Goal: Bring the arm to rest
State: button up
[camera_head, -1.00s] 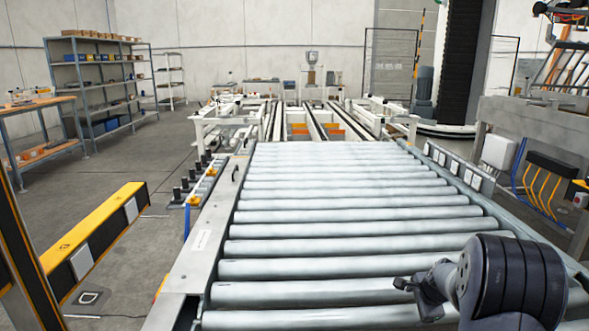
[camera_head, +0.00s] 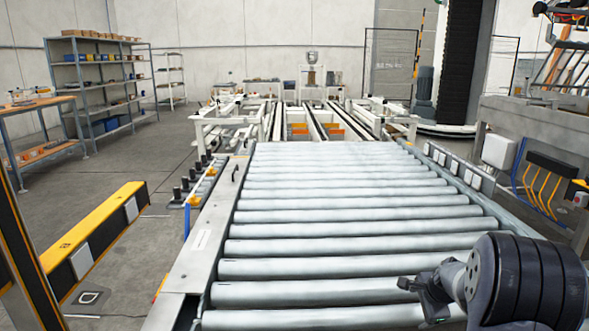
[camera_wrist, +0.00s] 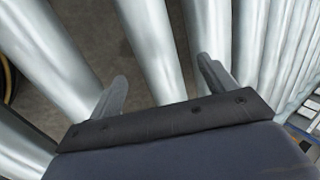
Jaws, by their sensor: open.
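My gripper (camera_head: 418,287) is at the lower right of the head view, above the near end of the roller conveyor (camera_head: 340,215). In the wrist view my gripper (camera_wrist: 160,90) shows its two fingers spread wide apart, with nothing between them. Behind the fingers in that view are the conveyor's metal rollers (camera_wrist: 152,45) and dark floor in a gap. The head view shows no load on the rollers.
A yellow and black guard rail (camera_head: 100,235) stands on the floor left of the conveyor. White frames (camera_head: 230,128) stand beyond its far end. Shelves (camera_head: 100,85) and an orange-topped bench (camera_head: 40,110) are at the left. A grey machine frame (camera_head: 540,115) is close at the right.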

aim_at(415, 312)
jog(key=p+v, duration=0.1)
jog(key=v, duration=0.5)
jog(key=b+x, duration=0.3)
jog(key=x, duration=0.7)
jog(key=shift+f, duration=0.35)
notch_tip(415, 312, up, 14)
jog(key=p, duration=1)
jog(key=shift+p, duration=0.4)
jog(key=shift+w, duration=0.1)
